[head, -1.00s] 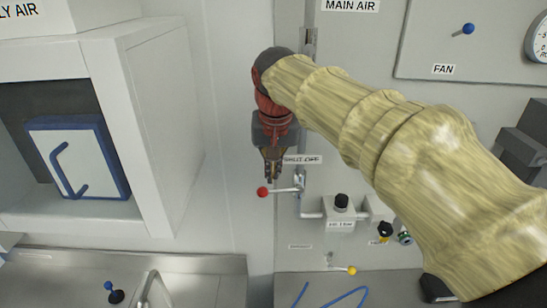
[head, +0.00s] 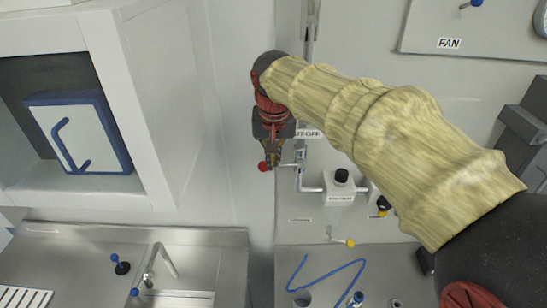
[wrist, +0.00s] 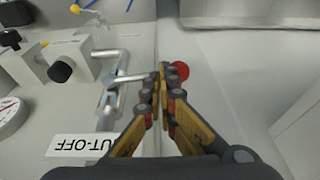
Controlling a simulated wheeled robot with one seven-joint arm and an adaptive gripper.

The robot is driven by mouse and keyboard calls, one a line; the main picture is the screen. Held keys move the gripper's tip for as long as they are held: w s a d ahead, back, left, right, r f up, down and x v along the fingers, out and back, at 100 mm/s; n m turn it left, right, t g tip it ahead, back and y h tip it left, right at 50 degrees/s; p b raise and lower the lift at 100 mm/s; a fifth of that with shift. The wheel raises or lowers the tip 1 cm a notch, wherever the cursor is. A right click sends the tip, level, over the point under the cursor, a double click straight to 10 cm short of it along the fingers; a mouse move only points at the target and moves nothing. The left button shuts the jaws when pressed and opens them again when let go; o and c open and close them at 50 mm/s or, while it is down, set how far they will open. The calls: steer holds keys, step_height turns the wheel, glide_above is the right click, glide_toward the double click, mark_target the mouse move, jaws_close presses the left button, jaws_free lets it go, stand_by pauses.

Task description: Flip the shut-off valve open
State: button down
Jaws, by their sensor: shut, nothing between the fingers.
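The shut-off valve has a metal lever (wrist: 132,78) that ends in a red ball knob (head: 263,166). In the head view the lever points left from the vertical pipe, roughly level, below the shut-off label (head: 308,134). My gripper (head: 272,164) is shut and empty, pointing down at the lever close to the red knob. In the wrist view my gripper (wrist: 163,72) covers part of the lever, and the red knob (wrist: 180,71) shows just right of the fingertips. I cannot tell whether the fingers touch the lever.
A filter unit (head: 340,190) with a black knob stands right of the valve pipe. A yellow-tipped lever (head: 350,243) is below it. A white cabinet (head: 150,110) stands left, above a metal sink counter (head: 180,262). The wall left of the knob is bare.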

mark_target(267, 168)
steer(key=shift+a+f+h, duration=0.2)
steer(key=shift+f+h, duration=0.2)
steer(key=shift+h, duration=0.2)
steer(key=f+h, duration=0.3)
steer(key=h, duration=0.1)
steer(key=shift+a+f+n, duration=0.25)
steer(key=shift+a+n, duration=0.1)
steer(key=shift+n, duration=0.05)
steer(key=d+f+h+b, duration=0.3)
steer(key=d+f+b, duration=0.2)
steer(key=f+b, duration=0.1)
steer(key=shift+f+n+h, duration=0.3)
steer(key=shift+f, duration=0.05)
stand_by(0.3)
steer(key=shift+s+d, duration=0.1)
stand_by(0.4)
